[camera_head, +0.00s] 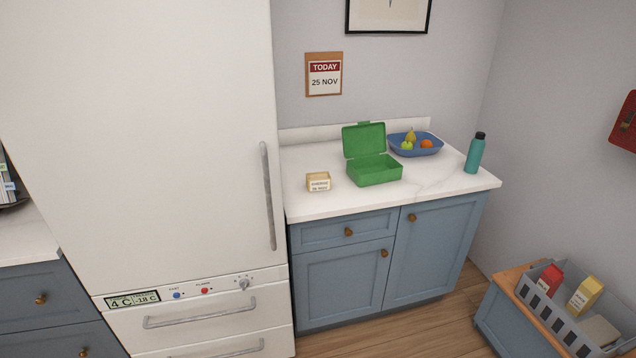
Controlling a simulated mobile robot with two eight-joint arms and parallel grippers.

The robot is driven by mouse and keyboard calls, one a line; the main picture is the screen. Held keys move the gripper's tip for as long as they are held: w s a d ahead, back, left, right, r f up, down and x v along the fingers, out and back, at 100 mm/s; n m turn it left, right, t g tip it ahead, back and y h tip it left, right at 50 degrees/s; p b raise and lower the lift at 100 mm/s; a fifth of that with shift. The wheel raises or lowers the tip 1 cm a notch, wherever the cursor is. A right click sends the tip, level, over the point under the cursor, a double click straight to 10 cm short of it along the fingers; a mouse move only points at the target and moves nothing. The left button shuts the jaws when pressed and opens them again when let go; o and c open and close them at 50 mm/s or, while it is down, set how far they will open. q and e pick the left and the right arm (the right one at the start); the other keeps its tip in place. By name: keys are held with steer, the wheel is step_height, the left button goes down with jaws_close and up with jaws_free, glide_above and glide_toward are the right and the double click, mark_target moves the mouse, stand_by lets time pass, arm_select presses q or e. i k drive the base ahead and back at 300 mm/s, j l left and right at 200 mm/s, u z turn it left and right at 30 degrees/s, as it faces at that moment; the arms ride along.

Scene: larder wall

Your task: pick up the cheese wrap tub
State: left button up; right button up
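A small pale yellow tub (318,182) with a white label stands on the white countertop, near the front left, close to the fridge side. The label's text is too small to read with certainty, though its lower line seems to give a date. The tub is upright with free counter around it. Neither of my grippers shows in the head view.
An open green lunchbox (375,172) stands just right of the tub. Behind it is a blue fruit bowl (428,150), with a teal bottle (475,153) at the right. The tall white fridge (140,140) rises at the left. A grey crate (566,322) with cartons sits at lower right.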

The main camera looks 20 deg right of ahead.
mark_target(321, 180)
steer(key=i+l, duration=0.25)
steer(key=l, duration=0.15)
steer(key=i+l, duration=0.2)
steer(key=l, duration=0.25)
steer(key=i+l, duration=0.25)
steer(key=l, duration=0.15)
steer(key=i+l, duration=0.2)
steer(key=l, duration=0.25)
steer(key=i+l+u, duration=0.1)
steer(key=i+l, duration=0.15)
steer(key=l, duration=0.15)
steer(key=i+l, duration=0.2)
steer(key=l, duration=0.25)
steer(key=i+l, duration=0.2)
steer(key=l, duration=0.2)
steer(key=i+l, duration=0.25)
steer(key=l, duration=0.2)
